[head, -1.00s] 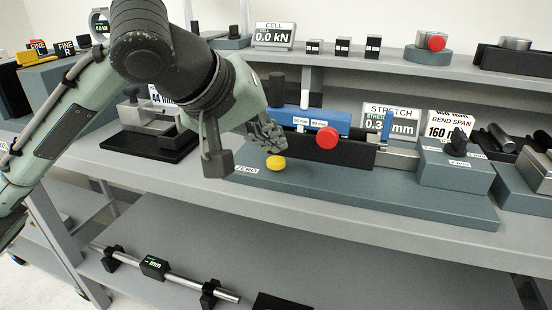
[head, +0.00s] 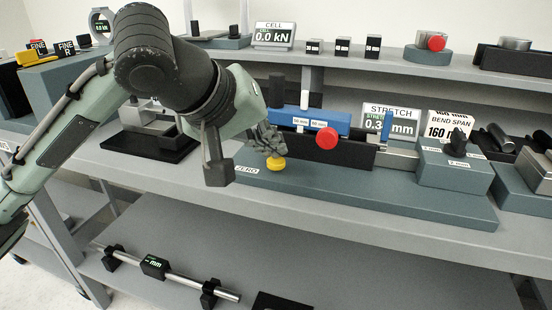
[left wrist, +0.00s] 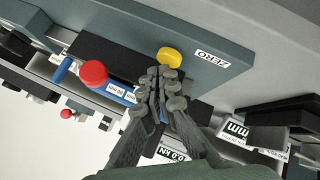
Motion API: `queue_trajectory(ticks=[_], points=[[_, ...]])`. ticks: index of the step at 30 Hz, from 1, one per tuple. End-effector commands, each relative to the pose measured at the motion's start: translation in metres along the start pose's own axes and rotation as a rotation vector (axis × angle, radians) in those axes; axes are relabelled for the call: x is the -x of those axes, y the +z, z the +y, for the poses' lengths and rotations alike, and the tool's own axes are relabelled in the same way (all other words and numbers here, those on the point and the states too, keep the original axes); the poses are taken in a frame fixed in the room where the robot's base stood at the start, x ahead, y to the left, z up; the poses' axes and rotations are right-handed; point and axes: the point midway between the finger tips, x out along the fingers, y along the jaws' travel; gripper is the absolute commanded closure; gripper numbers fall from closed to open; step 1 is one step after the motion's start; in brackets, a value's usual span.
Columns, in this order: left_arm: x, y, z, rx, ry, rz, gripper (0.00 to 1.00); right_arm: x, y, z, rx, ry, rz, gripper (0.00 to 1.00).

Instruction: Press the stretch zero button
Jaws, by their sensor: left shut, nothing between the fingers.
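The yellow zero button (head: 276,164) stands on the blue-grey base (head: 380,194) beside the ZERO label (head: 246,169). My left gripper (head: 268,146) is shut and empty, its fingertips right over the button and hiding part of its top in the head view. In the left wrist view the shut fingertips (left wrist: 167,75) lie just short of the yellow button (left wrist: 170,57). I cannot tell whether they touch it. The stretch display (head: 390,122) reads about 0.3 mm, its last digits hidden behind a blue post. My right gripper is not in view.
A red knob (head: 327,138) sits on the blue bar (head: 300,119) just right of the fingers. The bend span block (head: 455,165) stands further right. A black-based fixture (head: 150,143) is left of my gripper. The front of the blue-grey base is clear.

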Motion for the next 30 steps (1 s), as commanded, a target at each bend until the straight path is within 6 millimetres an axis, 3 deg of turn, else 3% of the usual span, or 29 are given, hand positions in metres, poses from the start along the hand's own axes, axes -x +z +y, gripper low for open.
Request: queue_trajectory(ticks=[30], points=[[-0.0074,0.0056,-0.0055,0.000,-0.001,-0.002,1.00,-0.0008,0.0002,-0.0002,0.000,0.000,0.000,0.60]])
